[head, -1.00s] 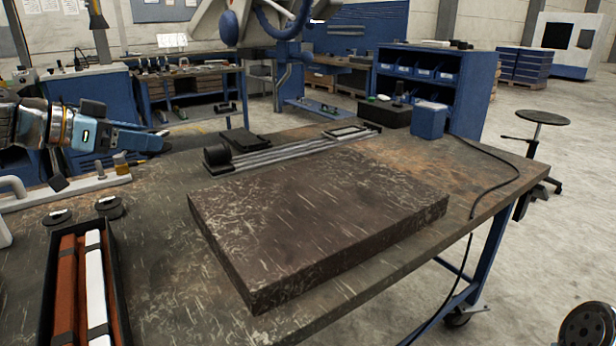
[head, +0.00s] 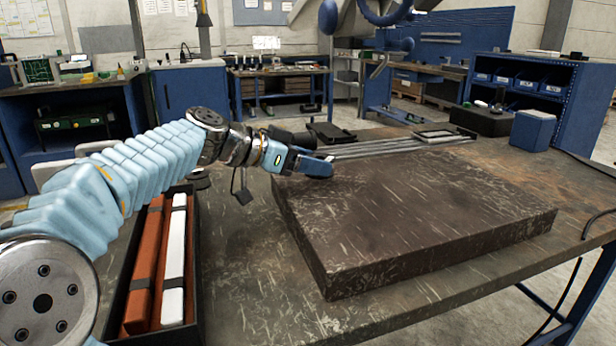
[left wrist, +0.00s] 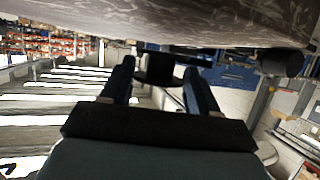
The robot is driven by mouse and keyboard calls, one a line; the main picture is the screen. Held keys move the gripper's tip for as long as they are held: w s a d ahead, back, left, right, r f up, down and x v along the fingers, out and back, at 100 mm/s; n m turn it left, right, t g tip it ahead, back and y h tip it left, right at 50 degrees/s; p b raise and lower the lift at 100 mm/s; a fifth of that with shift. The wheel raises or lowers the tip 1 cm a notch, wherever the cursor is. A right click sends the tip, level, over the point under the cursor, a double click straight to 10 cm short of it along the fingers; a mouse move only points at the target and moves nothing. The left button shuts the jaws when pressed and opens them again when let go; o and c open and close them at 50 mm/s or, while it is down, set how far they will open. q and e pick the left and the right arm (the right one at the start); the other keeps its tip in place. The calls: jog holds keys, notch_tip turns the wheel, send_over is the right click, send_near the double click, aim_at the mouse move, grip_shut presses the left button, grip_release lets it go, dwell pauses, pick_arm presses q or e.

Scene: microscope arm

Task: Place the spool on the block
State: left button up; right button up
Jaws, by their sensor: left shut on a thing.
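The block (head: 410,210) is a broad, dark, scratched slab lying flat on the workbench in the head view. Its mottled surface also fills the top of the left wrist view (left wrist: 190,20). My left gripper (head: 325,167) is at the block's far left corner, seemingly just above it. In the left wrist view its two fingers (left wrist: 160,88) are shut on a small black spool (left wrist: 158,66). The spool is hidden behind the fingers in the head view. Whether it touches the block cannot be told. My right gripper is not in view.
A black tray (head: 195,290) with red and white bars stands left of the block. Metal rails (head: 390,148) and a blue box (head: 532,130) are behind the block. The block's top is otherwise clear.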

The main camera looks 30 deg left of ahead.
pick_arm(q)
notch_tip(320, 180, down, 2)
jog(key=shift+a+f, duration=0.15)
jog(key=shift+f, duration=0.05)
jog(key=o, duration=1.1)
jog(key=shift+o, duration=0.2)
jog(key=shift+r, duration=0.1)
jog(key=b+v, duration=0.1)
jog(key=v, duration=1.1)
jog(key=shift+s, duration=0.1)
